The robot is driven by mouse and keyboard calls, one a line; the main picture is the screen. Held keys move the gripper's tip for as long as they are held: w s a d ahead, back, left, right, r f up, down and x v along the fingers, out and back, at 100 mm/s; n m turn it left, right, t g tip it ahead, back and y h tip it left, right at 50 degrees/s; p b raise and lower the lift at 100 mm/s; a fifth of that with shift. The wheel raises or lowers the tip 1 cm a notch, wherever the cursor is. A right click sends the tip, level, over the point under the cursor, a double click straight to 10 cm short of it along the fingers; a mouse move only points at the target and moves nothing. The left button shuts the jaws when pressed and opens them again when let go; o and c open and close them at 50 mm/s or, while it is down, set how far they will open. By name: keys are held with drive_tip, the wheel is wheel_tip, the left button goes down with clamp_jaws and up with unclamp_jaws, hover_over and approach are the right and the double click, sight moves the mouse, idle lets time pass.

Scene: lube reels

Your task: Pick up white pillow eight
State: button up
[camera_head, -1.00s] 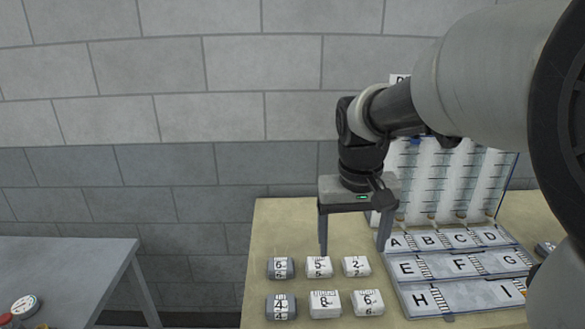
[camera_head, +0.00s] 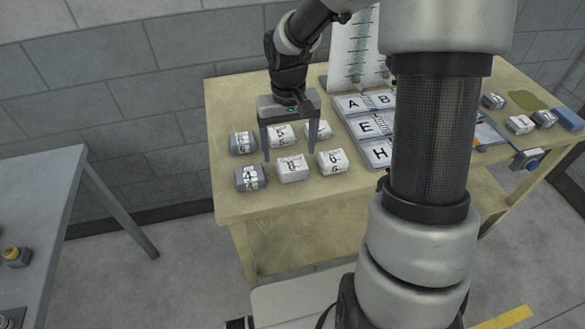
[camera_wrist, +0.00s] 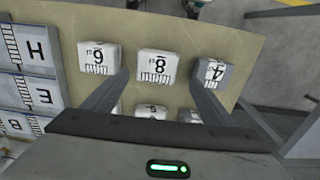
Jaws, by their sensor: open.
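White pillow eight (camera_head: 293,168) lies in the front row of pillows on the wooden table. In the wrist view its "8" face (camera_wrist: 155,66) shows between my two fingertips and a little beyond them. My gripper (camera_head: 289,155) is open and empty, pointing down above the pillows. One finger is on each side of the column of pillows five and eight. Whether the fingertips are level with the pillows, I cannot tell.
White pillow six (camera_head: 332,161) and dark pillow four (camera_head: 250,177) flank it closely. Pillows with 6 (camera_head: 242,142), 5 (camera_head: 281,134) and 2 (camera_head: 317,130) form the back row. A lettered board (camera_head: 367,126) lies to the right. The table's front edge is close.

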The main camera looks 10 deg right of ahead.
sight(292, 161)
drive_tip(key=shift+d+f, duration=0.2)
drive_tip(key=shift+f, duration=1.2)
drive_tip(key=shift+d+f, duration=0.15)
drive_tip(key=shift+f, duration=1.2)
drive_tip(key=shift+c, duration=0.4)
drive_tip(key=c, duration=1)
